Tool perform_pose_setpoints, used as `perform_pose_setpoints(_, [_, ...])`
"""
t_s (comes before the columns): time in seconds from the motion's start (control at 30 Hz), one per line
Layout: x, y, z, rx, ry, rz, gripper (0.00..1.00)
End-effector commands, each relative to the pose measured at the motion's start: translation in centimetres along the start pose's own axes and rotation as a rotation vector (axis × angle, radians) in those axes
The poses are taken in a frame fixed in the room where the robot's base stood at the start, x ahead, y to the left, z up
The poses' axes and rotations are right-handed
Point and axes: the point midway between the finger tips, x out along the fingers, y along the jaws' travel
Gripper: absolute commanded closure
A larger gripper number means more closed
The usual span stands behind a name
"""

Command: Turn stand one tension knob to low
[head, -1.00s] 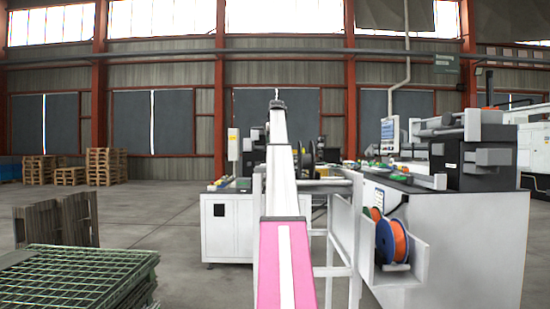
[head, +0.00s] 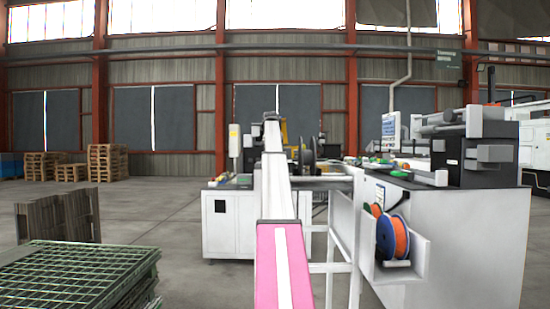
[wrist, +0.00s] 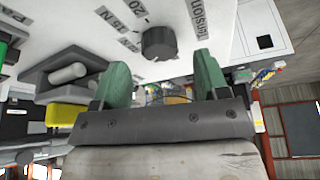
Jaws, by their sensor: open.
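The tension knob (wrist: 158,43) is a dark round knob on a white panel in the wrist view. Printed labels stand beside it, among them "20", "15 N" and "Tension", partly cut off or turned over. My gripper (wrist: 158,76) has two green fingers that are spread apart with nothing between them. The knob lies just beyond the fingertips, roughly centred on the gap, and looks apart from them. I cannot tell which mark the knob points to. In the head view my own pink and white arm hides the gripper and the knob.
In the wrist view a grey bracket with a pale cylinder (wrist: 68,73) and a yellow block (wrist: 67,115) lie left of the fingers. In the head view an orange spool (head: 393,237) sits on the white stand at right. A green mesh crate (head: 75,275) stands at lower left.

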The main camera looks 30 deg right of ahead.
Motion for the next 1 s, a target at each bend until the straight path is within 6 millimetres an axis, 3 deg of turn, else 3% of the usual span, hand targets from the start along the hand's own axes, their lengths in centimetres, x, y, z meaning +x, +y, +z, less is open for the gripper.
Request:
perform_pose_setpoints(0.2, [2.6, 0.0, 0.0, 0.0, 0.0, 0.0, 0.32])
perform_pose_setpoints(0.5, [2.9, 0.0, 0.0, -0.001, 0.001, 0.0, 0.32])
perform_pose_setpoints(0.6, [2.9, 0.0, 0.0, -0.001, 0.001, 0.0, 0.65])
perform_pose_setpoints(0.67, [2.9, 0.0, 0.0, -0.001, 0.001, 0.0, 0.81])
perform_pose_setpoints(1.0, [2.9, 0.0, 0.0, -0.029, 0.0, -0.012, 0.81])
